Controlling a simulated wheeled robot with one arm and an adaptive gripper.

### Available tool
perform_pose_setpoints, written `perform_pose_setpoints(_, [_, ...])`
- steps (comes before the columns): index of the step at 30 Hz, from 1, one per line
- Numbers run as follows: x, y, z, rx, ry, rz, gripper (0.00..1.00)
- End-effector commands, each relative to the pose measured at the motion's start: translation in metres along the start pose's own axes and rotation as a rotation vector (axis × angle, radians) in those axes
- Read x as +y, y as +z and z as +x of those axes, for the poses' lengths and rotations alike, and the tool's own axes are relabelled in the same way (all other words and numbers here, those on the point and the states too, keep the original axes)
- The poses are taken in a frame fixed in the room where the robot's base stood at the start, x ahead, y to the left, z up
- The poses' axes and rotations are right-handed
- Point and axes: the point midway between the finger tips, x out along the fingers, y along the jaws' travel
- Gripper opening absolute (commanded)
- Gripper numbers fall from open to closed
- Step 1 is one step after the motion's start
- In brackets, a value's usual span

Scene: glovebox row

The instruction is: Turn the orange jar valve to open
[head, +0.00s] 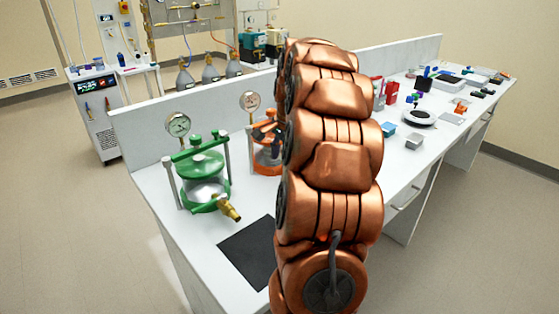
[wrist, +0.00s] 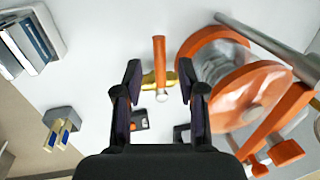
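The orange jar (head: 268,158) stands on the bench, partly hidden behind my copper arm in the head view. In the wrist view its orange clamp ring and lid (wrist: 258,92) fill the right side. Its valve has a brass body (wrist: 149,80) and an orange lever (wrist: 159,52), which points up in the picture, across the body. My gripper (wrist: 160,70) is open, with one dark finger on each side of the valve. A gap shows between each fingertip and the lever. I cannot tell the height between fingers and valve. The arm hides the gripper in the head view.
A green jar (head: 203,180) with a brass valve (head: 230,208) stands left of the orange one, near a black mat (head: 250,252). A pressure gauge (head: 250,101) rises by the orange jar. In the wrist view, a grey block with yellow-tipped pieces (wrist: 62,128) lies at left.

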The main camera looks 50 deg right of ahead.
Motion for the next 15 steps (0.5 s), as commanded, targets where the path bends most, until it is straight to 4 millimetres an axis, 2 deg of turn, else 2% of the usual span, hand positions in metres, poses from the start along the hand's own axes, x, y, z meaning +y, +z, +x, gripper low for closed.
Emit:
perform_pose_setpoints(6, [0.000, 0.001, 0.021, -0.002, 0.002, -0.001, 0.40])
perform_pose_setpoints(15, [0.000, 0.000, 0.027, 0.000, -0.001, -0.001, 0.40])
